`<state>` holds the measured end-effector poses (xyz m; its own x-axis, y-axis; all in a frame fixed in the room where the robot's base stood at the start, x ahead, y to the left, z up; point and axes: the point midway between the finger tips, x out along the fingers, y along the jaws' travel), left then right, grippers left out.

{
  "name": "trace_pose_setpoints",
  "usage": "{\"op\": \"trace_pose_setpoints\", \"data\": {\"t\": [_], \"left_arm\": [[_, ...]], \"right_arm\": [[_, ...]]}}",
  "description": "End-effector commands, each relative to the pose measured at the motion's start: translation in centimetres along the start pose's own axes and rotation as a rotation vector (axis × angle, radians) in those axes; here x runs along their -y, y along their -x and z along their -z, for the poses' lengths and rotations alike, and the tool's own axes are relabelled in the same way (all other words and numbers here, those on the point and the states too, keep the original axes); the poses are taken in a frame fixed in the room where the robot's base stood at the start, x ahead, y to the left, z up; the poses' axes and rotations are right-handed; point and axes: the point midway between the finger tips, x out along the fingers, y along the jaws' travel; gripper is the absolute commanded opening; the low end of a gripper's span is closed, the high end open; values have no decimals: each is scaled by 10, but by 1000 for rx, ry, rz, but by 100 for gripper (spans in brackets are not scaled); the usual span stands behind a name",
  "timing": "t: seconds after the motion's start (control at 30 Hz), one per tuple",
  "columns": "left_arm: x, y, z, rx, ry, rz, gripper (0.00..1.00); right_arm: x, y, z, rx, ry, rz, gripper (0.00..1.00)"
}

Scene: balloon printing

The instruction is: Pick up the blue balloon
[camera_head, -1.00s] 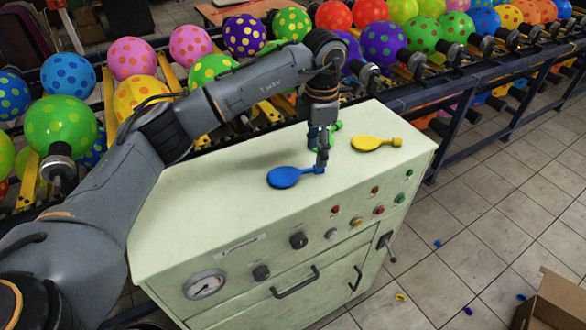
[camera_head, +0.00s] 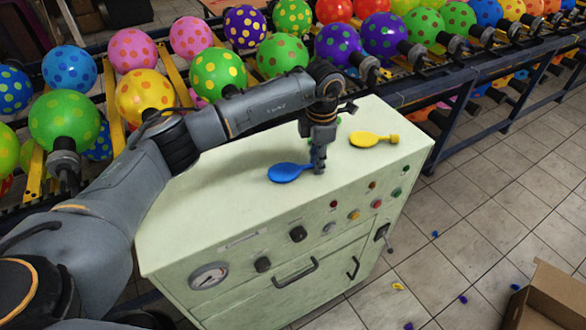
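The blue balloon (camera_head: 284,173) is uninflated and lies flat on the pale green machine's top (camera_head: 215,205), its neck pointing right. My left gripper (camera_head: 319,169) points down at the balloon's neck end, and its fingertips cover the end of the neck. The fingers look close together, but at this size I cannot tell whether they are shut on the neck. A yellow balloon (camera_head: 370,139) lies to the right on the same top. A bit of green shows behind my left gripper, mostly hidden. My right gripper is not in view.
A rack of inflated dotted balloons (camera_head: 218,72) runs behind the machine. Its front has a gauge (camera_head: 208,276), knobs and handles. A cardboard box (camera_head: 545,297) stands on the tiled floor at the lower right, with small scraps nearby. The machine top's left part is clear.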

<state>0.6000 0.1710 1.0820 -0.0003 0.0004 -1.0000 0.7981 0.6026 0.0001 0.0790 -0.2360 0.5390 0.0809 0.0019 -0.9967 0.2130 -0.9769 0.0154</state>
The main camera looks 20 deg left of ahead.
Motion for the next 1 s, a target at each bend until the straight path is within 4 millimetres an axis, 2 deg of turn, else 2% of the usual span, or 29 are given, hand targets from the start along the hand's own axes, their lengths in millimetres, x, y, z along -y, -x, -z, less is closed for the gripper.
{"op": "trace_pose_setpoints", "data": {"t": [0.37, 0.57, 0.7, 0.9, 1.0], "left_arm": [[0, 1, 0, 1, 0, -1, 12], [-1, 10, 0, 3, 0, -3, 12], [-1, 29, 0, 5, -1, -6, 12], [28, 77, 31, 7, -3, -8, 12], [44, 92, 48, 3, -3, -5, 12]], "right_arm": [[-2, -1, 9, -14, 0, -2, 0], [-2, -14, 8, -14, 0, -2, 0], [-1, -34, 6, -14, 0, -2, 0], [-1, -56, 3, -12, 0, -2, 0], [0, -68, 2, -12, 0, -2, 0]]}}
